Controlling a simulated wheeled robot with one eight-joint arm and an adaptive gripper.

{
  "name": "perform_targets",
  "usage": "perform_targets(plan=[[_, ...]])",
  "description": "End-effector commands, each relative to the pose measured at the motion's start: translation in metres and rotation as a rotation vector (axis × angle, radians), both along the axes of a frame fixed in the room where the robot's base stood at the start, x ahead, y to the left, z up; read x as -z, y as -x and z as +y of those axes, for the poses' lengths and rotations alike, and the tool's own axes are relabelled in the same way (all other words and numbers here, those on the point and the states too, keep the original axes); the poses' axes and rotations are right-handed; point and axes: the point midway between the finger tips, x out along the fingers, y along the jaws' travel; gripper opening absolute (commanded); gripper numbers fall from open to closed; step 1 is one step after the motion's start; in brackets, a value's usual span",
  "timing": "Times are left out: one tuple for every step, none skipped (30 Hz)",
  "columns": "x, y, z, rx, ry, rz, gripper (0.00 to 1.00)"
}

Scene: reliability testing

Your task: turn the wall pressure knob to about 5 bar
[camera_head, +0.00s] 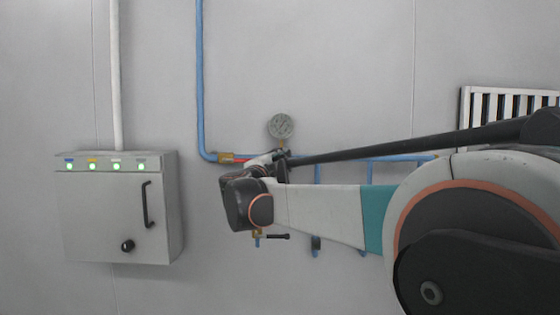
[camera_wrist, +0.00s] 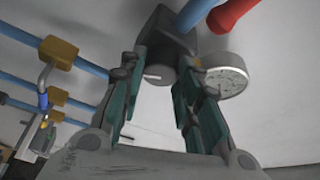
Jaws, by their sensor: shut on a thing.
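The dark round pressure knob (camera_wrist: 162,71) sits under a dark regulator body (camera_wrist: 170,32) in the wrist view. A small white mark shows on the knob. My gripper (camera_wrist: 160,84) has its teal-padded fingers on either side of the knob and is shut on it. A round gauge (camera_wrist: 226,82) is beside the right finger, its reading too small to tell. The gauge also shows above the pipe in the head view (camera_head: 281,126), again unreadable. In the head view my arm and wrist hide the knob and my fingers.
Brass valves (camera_wrist: 58,52) sit left in the wrist view. A grey cabinet (camera_head: 110,215) with green lights is left, a vent (camera_head: 480,108) right.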

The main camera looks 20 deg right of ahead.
Motion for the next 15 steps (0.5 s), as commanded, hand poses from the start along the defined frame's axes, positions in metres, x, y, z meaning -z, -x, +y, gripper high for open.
perform_targets(plan=[[-0.0008, 0.0001, 0.0, 0.001, -0.028, -0.008, 0.07], [-0.0006, 0.0, 0.0001, 0.0, -0.044, -0.013, 0.07], [-0.0005, 0.0001, 0.0001, 0.001, -0.065, -0.02, 0.07], [-0.0006, 0.0001, 0.0001, 0.0, -0.078, -0.024, 0.07], [-0.0005, 0.0001, 0.0002, 0.0, -0.091, -0.029, 0.07], [-0.0003, 0.0, 0.0002, 0.0, -0.108, -0.033, 0.07], [-0.0002, 0.0001, 0.0001, 0.0, -0.118, -0.037, 0.07], [-0.0002, 0.0001, 0.0001, 0.0, -0.128, -0.04, 0.07], [-0.0001, 0.0001, 0.0001, 0.0, -0.138, -0.043, 0.07], [0.0, 0.0001, 0.0002, 0.0, -0.145, -0.046, 0.07], [0.0002, 0.0001, 0.0002, 0.0, -0.152, -0.048, 0.07], [0.0003, 0.0001, 0.0002, 0.0, -0.16, -0.05, 0.07], [0.0004, 0.0001, 0.0002, 0.0, -0.164, -0.051, 0.07], [0.0005, 0.0001, 0.0001, 0.0, -0.168, -0.053, 0.07], [0.0006, 0.0001, 0.0001, 0.0, -0.171, -0.053, 0.07]])
